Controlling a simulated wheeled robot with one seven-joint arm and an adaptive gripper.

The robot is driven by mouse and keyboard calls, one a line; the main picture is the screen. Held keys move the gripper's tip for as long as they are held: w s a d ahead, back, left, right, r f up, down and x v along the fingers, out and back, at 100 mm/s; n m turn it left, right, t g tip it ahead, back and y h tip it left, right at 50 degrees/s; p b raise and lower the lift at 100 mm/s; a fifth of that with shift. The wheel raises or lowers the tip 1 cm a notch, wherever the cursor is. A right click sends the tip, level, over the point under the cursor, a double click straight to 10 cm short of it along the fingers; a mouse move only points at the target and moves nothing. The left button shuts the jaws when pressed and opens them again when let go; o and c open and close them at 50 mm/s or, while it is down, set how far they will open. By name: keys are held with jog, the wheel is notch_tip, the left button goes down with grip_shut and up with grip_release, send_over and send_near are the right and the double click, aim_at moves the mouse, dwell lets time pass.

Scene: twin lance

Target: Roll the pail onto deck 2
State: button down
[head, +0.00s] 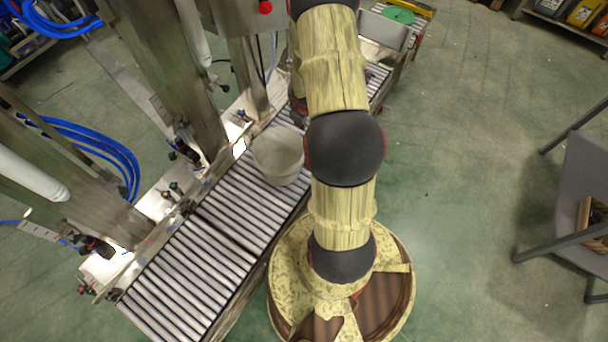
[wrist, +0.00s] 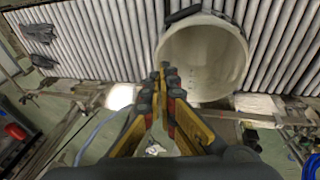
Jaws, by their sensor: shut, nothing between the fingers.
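A pale, open-topped pail (head: 279,155) stands on the roller conveyor (head: 215,222) in the head view, just left of my arm. The wrist view looks into its empty-looking mouth (wrist: 203,57), with a dark handle piece at its rim. My gripper (wrist: 164,70) is shut and empty, its fingertips overlapping the left edge of the pail in the wrist view. I cannot tell whether they touch it. My gripper is hidden behind my arm in the head view. I see no label marking deck 2.
Steel posts and side rails with fittings line the conveyor's left side, with blue hoses (head: 105,150) beyond. Dark gloves (wrist: 40,34) lie on the rollers in the wrist view. A grey chair (head: 580,195) stands at right. The green floor between is clear.

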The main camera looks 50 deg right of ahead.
jog(key=s+a+f+y, duration=0.1)
jog(key=s+f, duration=0.3)
jog(key=f, duration=0.3)
jog(key=s+a+f+y+p, duration=0.1)
jog(key=s+f, duration=0.3)
jog(key=f, duration=0.3)
jog(key=s+a+f+y, duration=0.1)
jog(key=s+a+f, duration=0.15)
jog(key=f, duration=0.55)
jog(key=shift+t, duration=0.4)
jog(key=b+x, duration=0.1)
jog(key=x, duration=0.2)
jog(key=b+x, duration=0.1)
jog(key=x, duration=0.2)
jog(key=s+d+b+x, duration=0.1)
jog(key=x, duration=0.1)
jog(key=shift+w+f, duration=0.15)
jog(key=shift+f, duration=0.45)
jog(key=w, duration=0.1)
jog(key=w+b, duration=0.1)
jog(key=w, duration=0.1)
jog(key=shift+w+a+f, duration=0.1)
jog(key=shift+f, duration=0.15)
jog(key=shift+w, duration=0.55)
jog(key=w, duration=0.7)
jog(key=shift+w+a, duration=0.3)
jog(key=shift+a, duration=0.05)
